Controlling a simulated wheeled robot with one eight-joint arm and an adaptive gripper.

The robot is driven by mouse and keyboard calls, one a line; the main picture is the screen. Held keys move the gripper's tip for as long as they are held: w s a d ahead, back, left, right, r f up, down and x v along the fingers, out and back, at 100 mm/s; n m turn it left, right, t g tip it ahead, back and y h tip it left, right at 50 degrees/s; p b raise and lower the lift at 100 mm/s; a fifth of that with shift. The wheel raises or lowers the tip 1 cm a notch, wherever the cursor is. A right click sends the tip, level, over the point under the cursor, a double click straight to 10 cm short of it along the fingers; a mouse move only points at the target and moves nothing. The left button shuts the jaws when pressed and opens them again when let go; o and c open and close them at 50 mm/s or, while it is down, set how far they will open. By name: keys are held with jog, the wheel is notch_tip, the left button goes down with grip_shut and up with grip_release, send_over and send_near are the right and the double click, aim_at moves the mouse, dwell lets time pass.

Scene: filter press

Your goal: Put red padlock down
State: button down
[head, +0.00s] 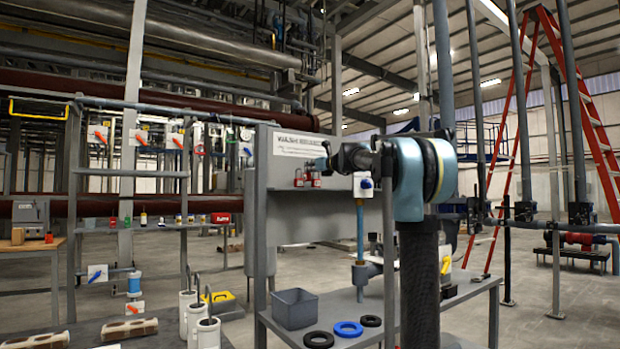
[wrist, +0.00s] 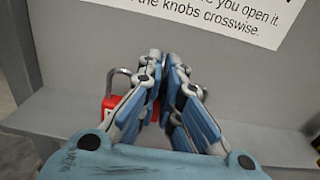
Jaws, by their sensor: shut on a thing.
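My gripper (head: 323,164) is at a grey panel with a white sign. In the wrist view its blue fingers (wrist: 168,62) are close together at the tips, in front of the panel's ledge. Red padlocks (head: 299,179) show just left of and below the fingertips in the head view. In the wrist view one red padlock (wrist: 108,103) with a metal shackle shows behind the left finger, partly covered by it. The padlock in my grip is mostly hidden by the fingers. I cannot tell whether it touches the ledge (wrist: 60,113).
The white sign (wrist: 225,17) is on the panel just above the fingers. Below stands a grey table with a grey bin (head: 295,310) and a blue ring (head: 348,329). A red ladder (head: 514,110) stands behind.

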jog(key=shift+f, duration=1.25)
jog(key=c, duration=2.1)
grip_release()
jog(key=shift+o, duration=0.2)
jog(key=v, duration=1.2)
